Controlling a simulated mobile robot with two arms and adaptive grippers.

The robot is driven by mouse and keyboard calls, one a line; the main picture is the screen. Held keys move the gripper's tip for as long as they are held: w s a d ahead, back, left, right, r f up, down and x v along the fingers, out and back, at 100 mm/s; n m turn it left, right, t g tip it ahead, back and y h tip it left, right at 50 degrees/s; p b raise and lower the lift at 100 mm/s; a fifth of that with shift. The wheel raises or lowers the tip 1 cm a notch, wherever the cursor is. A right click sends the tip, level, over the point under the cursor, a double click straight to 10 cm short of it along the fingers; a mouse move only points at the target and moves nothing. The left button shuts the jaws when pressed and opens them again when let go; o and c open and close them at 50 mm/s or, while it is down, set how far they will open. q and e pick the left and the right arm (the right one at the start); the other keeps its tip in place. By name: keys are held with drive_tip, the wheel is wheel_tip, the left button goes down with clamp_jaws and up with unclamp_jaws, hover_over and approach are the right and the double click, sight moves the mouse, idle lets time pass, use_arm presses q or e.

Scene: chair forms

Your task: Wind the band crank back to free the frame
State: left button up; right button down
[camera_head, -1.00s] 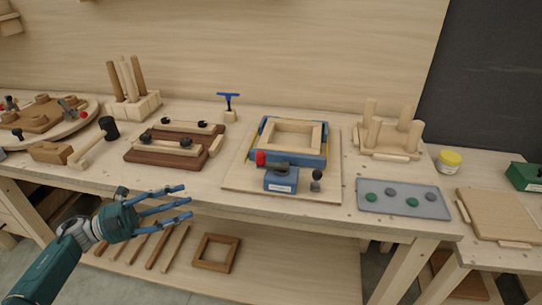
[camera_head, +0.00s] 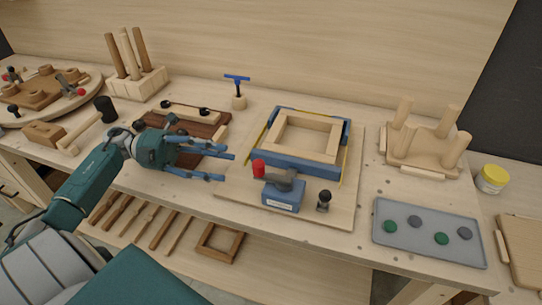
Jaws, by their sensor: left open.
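The wooden frame (camera_head: 305,137) lies on a pale board (camera_head: 345,195) on the bench, with blue corner pieces and a yellow band around it. The band crank is a blue block (camera_head: 283,197) at the front of the frame, with a grey arm on top and a red knob (camera_head: 259,168) pointing left. My left gripper (camera_head: 228,166) is open and empty. Its fingers point right toward the red knob, a short way left of it in the picture, and hide part of the dark brown board behind. My right gripper is not in view.
A small black-knobbed post (camera_head: 324,201) stands right of the crank block. A grey tray (camera_head: 430,232) with green and grey discs lies farther right, near an upturned stool form (camera_head: 420,150). A mallet (camera_head: 105,109) and the brown board (camera_head: 187,122) are at left.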

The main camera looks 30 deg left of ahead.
sight(259, 169)
use_arm(q)
drive_tip(key=d+p, duration=0.1)
drive_tip(key=d, duration=0.1)
drive_tip(key=d+r, duration=0.1)
drive_tip(key=d, duration=0.1)
drive_tip(key=shift+w+d+p, duration=0.15)
drive_tip(key=shift+w+p, duration=0.05)
drive_tip(key=shift+p, duration=0.15)
drive_tip(key=x, duration=0.2)
drive_tip(key=p+x, duration=0.1)
drive_tip(key=x, duration=0.1)
drive_tip(key=shift+w+d+f, duration=0.1)
drive_tip(key=shift+w+f, duration=0.15)
drive_tip(key=shift+p+x, duration=0.3)
drive_tip(key=shift+x, duration=0.55)
drive_tip(key=shift+f, duration=0.15)
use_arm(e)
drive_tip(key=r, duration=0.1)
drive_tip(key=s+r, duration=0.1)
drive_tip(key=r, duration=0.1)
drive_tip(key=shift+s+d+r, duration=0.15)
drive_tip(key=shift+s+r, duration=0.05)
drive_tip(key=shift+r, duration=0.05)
use_arm(q)
drive_tip(key=shift+c, duration=0.3)
clamp_jaws()
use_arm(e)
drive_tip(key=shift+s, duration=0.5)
